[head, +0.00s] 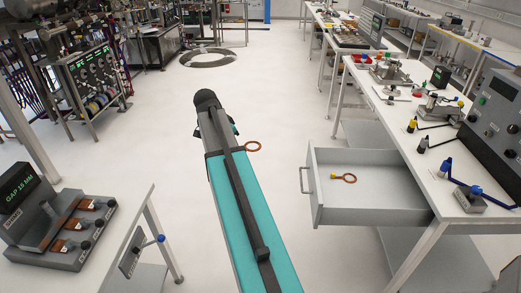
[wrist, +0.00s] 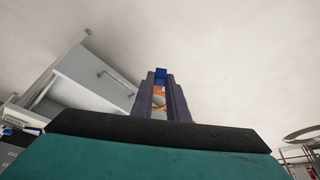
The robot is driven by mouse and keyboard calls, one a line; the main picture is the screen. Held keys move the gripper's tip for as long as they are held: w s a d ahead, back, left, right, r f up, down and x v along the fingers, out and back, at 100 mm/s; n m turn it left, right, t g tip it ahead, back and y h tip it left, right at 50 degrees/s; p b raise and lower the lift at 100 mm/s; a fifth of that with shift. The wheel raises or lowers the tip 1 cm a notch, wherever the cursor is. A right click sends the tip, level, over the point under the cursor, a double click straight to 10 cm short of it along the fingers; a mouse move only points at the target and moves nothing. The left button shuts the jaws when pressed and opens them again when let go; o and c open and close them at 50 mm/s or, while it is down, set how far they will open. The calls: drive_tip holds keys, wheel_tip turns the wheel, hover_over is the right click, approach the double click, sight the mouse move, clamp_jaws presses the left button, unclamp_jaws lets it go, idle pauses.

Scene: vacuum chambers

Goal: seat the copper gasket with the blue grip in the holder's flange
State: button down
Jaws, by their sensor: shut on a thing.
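The copper gasket is a thin ring (head: 259,147) that sticks out to the right of my arm's far end in the head view. In the wrist view my gripper (wrist: 162,86) is shut on its blue grip (wrist: 161,75). Some copper (wrist: 158,92) shows between the fingers. In the head view my arm hides the fingers and the grip. The gasket is in the air over the floor, apart from the benches and the drawer. I cannot tell for certain which fixture is the holder, and no flange shows clearly.
The right bench carries bottles and a fixture with a blue knob (head: 477,190). A gap display unit (head: 22,198) stands on the left bench. Floor between is clear.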

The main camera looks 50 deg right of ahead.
drive_tip(key=w+a+r+n+t, duration=0.1)
drive_tip(key=w+a+r+n, duration=0.15)
drive_tip(key=a, duration=0.75)
drive_tip(key=w+a+r+n+t, duration=0.15)
drive_tip(key=w+a+n, duration=0.25)
drive_tip(key=a, duration=0.6)
drive_tip(key=a+r+n+t+y, duration=0.1)
drive_tip(key=a+n+y, duration=0.1)
drive_tip(key=a+n, duration=0.4)
drive_tip(key=s+a+r+n+t+y, duration=0.1)
drive_tip(key=a+r+n+y, duration=0.1)
drive_tip(key=a+n, duration=0.5)
drive_tip(key=shift+s+a+r+t+b, duration=0.2)
drive_tip(key=shift+a+t+b, duration=0.2)
drive_tip(key=shift+a, duration=3)
